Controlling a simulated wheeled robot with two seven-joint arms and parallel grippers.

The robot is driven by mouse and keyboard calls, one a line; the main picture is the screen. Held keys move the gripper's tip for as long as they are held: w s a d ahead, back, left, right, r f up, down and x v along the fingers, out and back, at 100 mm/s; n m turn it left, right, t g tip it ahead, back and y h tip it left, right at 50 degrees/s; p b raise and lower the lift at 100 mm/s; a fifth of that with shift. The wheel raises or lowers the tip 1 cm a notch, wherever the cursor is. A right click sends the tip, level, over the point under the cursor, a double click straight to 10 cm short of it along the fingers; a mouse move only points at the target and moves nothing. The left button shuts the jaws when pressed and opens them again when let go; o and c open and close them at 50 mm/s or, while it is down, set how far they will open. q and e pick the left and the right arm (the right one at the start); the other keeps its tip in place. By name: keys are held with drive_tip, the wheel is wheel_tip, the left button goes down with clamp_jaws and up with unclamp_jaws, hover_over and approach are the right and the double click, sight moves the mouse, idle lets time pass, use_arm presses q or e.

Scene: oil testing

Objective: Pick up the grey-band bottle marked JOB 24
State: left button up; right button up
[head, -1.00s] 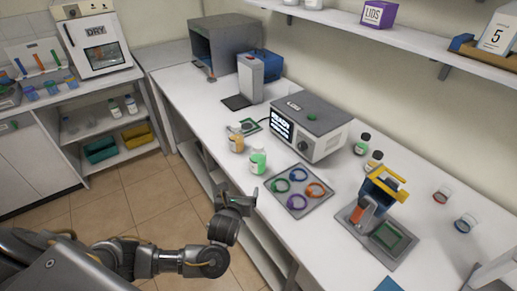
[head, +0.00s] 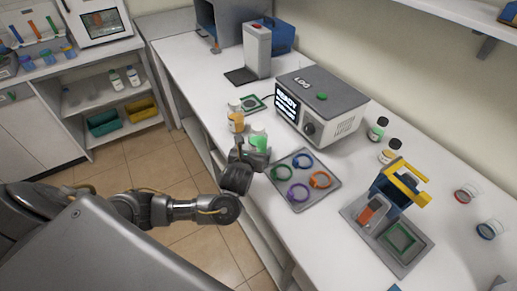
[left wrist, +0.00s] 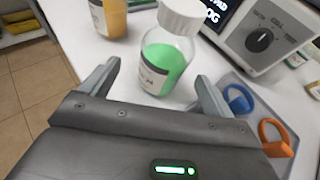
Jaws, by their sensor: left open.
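A clear bottle with green liquid (left wrist: 165,62) and a white cap stands upright on the bench. A bottle with orange liquid (head: 236,121) stands just beyond, to the left. My right gripper is not in view.
A grey tray with coloured rings (head: 296,203) lies right of the green bottle. A white instrument with a screen (head: 322,105) stands behind. Two dark-capped bottles (head: 389,151) and a blue-yellow device (head: 400,185) stand farther right. The bench's front edge is close to my gripper.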

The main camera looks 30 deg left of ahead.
use_arm(q)
drive_tip(key=shift+w+f, duration=0.1)
drive_tip(key=shift+w, duration=0.2)
drive_tip(key=shift+w+a, duration=0.1)
drive_tip(key=shift+w, duration=0.3)
drive_tip(key=x, duration=0.3)
drive_tip(key=shift+w+f+b, duration=0.1)
drive_tip(key=shift+w+b, duration=0.25)
drive_tip(key=shift+b, duration=0.05)
drive_tip(key=shift+w+f, duration=0.1)
drive_tip(key=shift+w, duration=0.2)
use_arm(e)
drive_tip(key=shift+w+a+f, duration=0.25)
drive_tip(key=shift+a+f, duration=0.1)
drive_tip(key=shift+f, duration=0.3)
use_arm(q)
drive_tip(key=c, duration=1.2)
drive_tip(key=shift+c, duration=0.8)
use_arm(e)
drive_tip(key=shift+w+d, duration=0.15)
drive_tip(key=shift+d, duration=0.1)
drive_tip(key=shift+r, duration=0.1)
